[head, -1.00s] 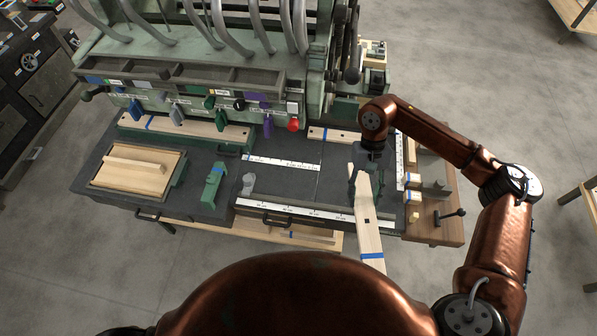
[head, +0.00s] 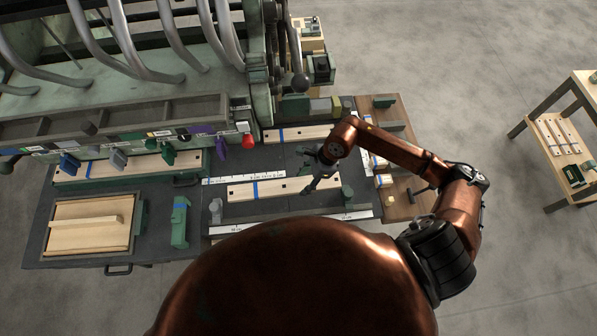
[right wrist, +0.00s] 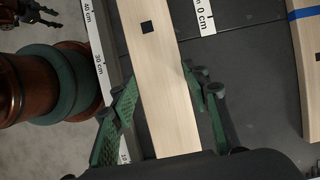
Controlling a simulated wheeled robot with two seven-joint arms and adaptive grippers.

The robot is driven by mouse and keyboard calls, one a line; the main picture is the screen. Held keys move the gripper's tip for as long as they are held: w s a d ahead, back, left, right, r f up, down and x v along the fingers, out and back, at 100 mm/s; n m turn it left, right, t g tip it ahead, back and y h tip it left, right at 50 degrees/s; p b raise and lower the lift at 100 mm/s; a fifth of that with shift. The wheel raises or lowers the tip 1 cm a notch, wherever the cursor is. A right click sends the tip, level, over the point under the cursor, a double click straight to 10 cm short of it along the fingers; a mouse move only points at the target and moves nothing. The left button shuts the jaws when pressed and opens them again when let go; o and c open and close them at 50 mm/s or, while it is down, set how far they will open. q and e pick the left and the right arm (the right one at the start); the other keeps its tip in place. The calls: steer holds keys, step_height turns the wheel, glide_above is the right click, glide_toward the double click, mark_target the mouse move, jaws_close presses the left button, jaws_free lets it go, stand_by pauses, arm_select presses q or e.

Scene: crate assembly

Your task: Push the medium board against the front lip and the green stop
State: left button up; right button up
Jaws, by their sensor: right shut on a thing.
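The medium board (head: 275,188), pale wood with a blue stripe and dark holes, lies lengthwise over the dark bench top. My right gripper (head: 317,176) is shut on it near its right part; in the right wrist view its green fingers (right wrist: 160,82) flank the board (right wrist: 158,60). The front lip (head: 290,214) runs along the near edge, and a dark gap shows between it and the board. A green stop-like block (head: 180,222) stands left of the board, apart from it.
A small grey post (head: 215,209) stands near the board's left end. Another blue-striped board (head: 297,134) lies behind. A wooden tray (head: 92,224) is at the left. A machine with hanging coloured tags and a red knob (head: 248,141) rises behind the bench.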

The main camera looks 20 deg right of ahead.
steer(key=shift+w+a+f, duration=0.1)
steer(key=shift+f, duration=0.05)
steer(key=shift+a+f+b, duration=0.1)
steer(key=shift+f+b, duration=0.3)
steer(key=shift+f, duration=0.1)
step_height(320, 180, down, 4)
steer(key=b, duration=0.2)
steer(key=shift+f+b, duration=0.25)
steer(key=shift+b, duration=0.1)
steer(key=shift+f+b, duration=0.35)
steer(key=shift+f, duration=0.05)
arm_select(q)
steer(key=f, duration=0.4)
steer(key=shift+s, duration=0.25)
steer(key=shift+s+f, duration=0.1)
steer(key=shift+f, duration=0.05)
arm_select(e)
steer(key=shift+r, duration=0.15)
arm_select(q)
steer(key=shift+s+f+b, duration=0.1)
steer(key=shift+f+b, duration=0.4)
steer(key=shift+f, duration=0.1)
arm_select(e)
steer(key=shift+s+d, duration=0.2)
steer(key=shift+d, duration=0.5)
stand_by(0.6)
